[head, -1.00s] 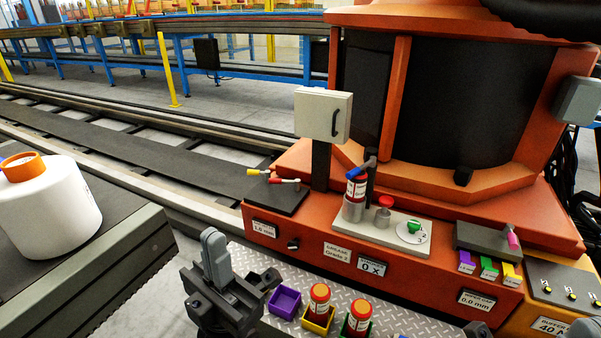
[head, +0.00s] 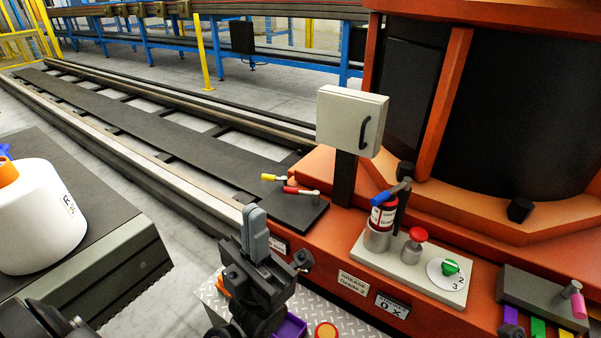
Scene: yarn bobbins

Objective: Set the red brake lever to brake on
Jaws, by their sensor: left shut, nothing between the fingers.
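The red lever (head: 298,190) lies nearly flat on a dark plate (head: 292,212) at the left end of the orange machine, its handle pointing left from a grey pivot. A yellow-handled lever (head: 273,178) sits just behind it on the same plate. My left gripper (head: 254,213) points up in front and to the left of the plate, shut and empty, apart from the red lever in the picture. It covers part of the plate's front side. I cannot read any on or off marks for the lever. My right gripper is out of view.
A grey box on a post (head: 350,121) stands right of the levers. A white bobbin (head: 40,228) rests on a dark bench at left. Floor rails run behind.

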